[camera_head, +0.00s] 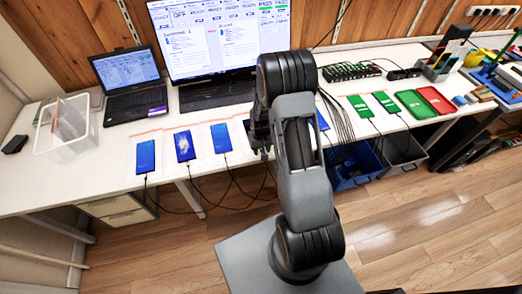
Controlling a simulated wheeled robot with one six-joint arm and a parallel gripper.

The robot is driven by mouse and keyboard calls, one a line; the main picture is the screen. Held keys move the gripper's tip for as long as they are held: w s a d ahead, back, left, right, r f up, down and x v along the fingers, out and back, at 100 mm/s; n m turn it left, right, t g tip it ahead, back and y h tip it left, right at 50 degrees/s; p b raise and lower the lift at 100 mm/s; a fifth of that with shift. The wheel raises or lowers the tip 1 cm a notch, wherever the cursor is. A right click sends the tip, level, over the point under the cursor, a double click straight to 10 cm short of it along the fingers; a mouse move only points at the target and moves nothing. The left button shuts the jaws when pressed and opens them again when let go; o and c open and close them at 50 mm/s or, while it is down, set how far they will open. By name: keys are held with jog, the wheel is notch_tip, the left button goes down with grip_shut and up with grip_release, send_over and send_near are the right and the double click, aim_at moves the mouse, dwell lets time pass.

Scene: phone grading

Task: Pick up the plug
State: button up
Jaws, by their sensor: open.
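My gripper (258,138) is low over the front part of the white desk, mostly hidden behind my own arm. It is open, and I cannot see anything between its fingers. Thin black cables with small plugs run to the lower ends of the phones. One plug (145,178) is at the leftmost blue-screen phone (145,156), another at the second phone (184,146), and another at the third phone (221,138). Any plug right at my gripper is too small and covered to make out.
A laptop (128,85), a large monitor (215,35) and a clear bin (66,128) stand at the back left. Green-screen phones (361,106), green and red trays (436,100) lie right. Cables hang over the front edge; blue and dark bins (402,150) sit below.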

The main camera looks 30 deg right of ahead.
jog(key=shift+f, duration=0.2)
dwell(0.4)
grip_shut()
